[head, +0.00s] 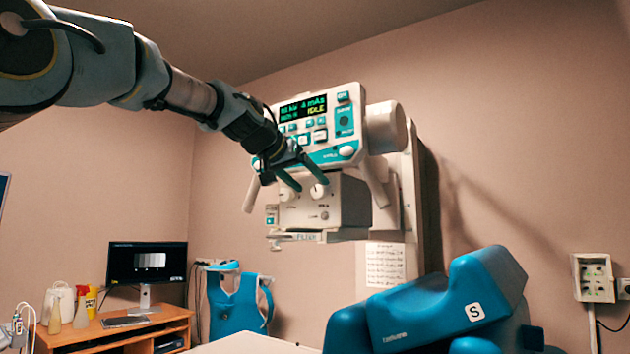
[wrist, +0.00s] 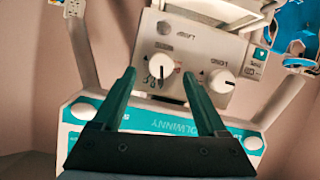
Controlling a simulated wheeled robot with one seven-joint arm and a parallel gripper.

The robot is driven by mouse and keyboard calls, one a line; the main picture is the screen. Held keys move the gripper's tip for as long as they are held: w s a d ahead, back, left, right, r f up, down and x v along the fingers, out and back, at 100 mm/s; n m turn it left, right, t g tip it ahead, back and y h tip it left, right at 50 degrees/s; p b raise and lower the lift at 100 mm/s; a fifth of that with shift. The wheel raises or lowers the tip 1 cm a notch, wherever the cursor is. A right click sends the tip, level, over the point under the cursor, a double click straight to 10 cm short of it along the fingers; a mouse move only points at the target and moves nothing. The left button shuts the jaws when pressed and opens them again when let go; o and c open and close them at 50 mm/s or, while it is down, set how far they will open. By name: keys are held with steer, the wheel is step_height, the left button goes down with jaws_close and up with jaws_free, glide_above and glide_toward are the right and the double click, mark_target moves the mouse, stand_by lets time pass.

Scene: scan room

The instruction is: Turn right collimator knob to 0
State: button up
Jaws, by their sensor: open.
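The collimator box (head: 345,205) sits under the control panel and carries two white knobs side by side. The right collimator knob (head: 319,191) is round with a dark pointer line; in the wrist view it is the left one (wrist: 160,67), since that view is turned over. The left collimator knob (head: 289,194) also shows in the wrist view (wrist: 221,80). My gripper (head: 311,184) is open, with its two green fingers on either side of the right knob in the wrist view (wrist: 159,73). I cannot tell whether they touch it. The scale marks are too small to read.
The control panel (head: 328,153), its display reading IDLE, is just above and behind my gripper. Side handles (head: 375,182) flank the collimator.

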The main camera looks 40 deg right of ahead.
mark_target(316, 190)
steer(key=shift+p+x, duration=0.55)
steer(key=shift+x, duration=1.25)
steer(key=shift+w, duration=0.1)
jaws_close()
